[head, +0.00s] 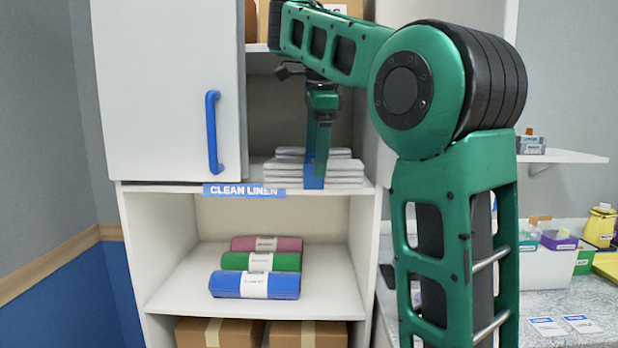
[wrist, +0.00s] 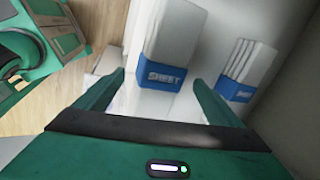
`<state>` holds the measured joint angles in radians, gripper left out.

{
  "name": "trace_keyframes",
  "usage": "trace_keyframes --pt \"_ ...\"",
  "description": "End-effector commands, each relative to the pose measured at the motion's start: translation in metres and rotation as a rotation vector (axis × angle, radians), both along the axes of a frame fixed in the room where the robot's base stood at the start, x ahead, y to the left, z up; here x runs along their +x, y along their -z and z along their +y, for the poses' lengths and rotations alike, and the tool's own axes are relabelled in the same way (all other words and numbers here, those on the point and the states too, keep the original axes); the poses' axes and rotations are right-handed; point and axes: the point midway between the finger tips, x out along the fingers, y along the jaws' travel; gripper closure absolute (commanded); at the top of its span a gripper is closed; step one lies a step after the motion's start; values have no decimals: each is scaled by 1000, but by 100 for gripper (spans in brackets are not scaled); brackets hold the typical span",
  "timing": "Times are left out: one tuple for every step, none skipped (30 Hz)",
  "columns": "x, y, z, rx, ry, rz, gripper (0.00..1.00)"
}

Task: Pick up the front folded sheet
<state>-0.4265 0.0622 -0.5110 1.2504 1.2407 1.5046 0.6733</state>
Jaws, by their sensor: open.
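The front folded sheet (head: 345,178) is white and lies on the shelf behind the "CLEAN LINEN" label, close to the shelf's front edge. In the wrist view the front sheet (wrist: 178,40) has a blue band marked "SHEET" and shows between and beyond my fingers. A second white folded stack (wrist: 250,62) with a like band is further right there; in the head view this stack (head: 290,152) is behind the front one. My gripper (head: 317,150) points down over the front sheet, open and empty. It also shows in the wrist view (wrist: 160,85). Whether the fingertips touch the sheet I cannot tell.
A cabinet door (head: 170,90) with a blue handle (head: 213,132) covers the left of the upper shelf. Rolled pink, green and blue bundles (head: 255,285) lie on the shelf below, with boxes (head: 220,332) under them. Bins and a yellow container (head: 600,225) stand at right.

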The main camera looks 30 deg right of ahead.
Motion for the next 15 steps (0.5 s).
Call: trace_keyframes --pt "-1 0 -1 0 2 -1 11" --pt "-1 0 -1 -1 1 -2 11" --pt "-1 1 -1 -1 1 -3 11" --pt "-1 1 0 -1 1 -4 11" --pt "-1 1 0 -2 0 -5 11" --pt "-1 1 1 -2 0 -5 11" --pt "-1 1 0 -4 0 -7 11" --pt "-1 2 0 -4 -1 -6 11" --pt "-1 3 -1 -3 3 -4 11" --pt "0 3 -1 -4 1 -4 11" --pt "0 4 -2 -3 3 -3 11" --pt "0 4 -2 -3 1 -2 11" --pt "0 5 -3 -2 3 -2 11" --pt "0 5 -3 -2 2 -1 11" --pt "0 6 -4 -2 2 -1 11"
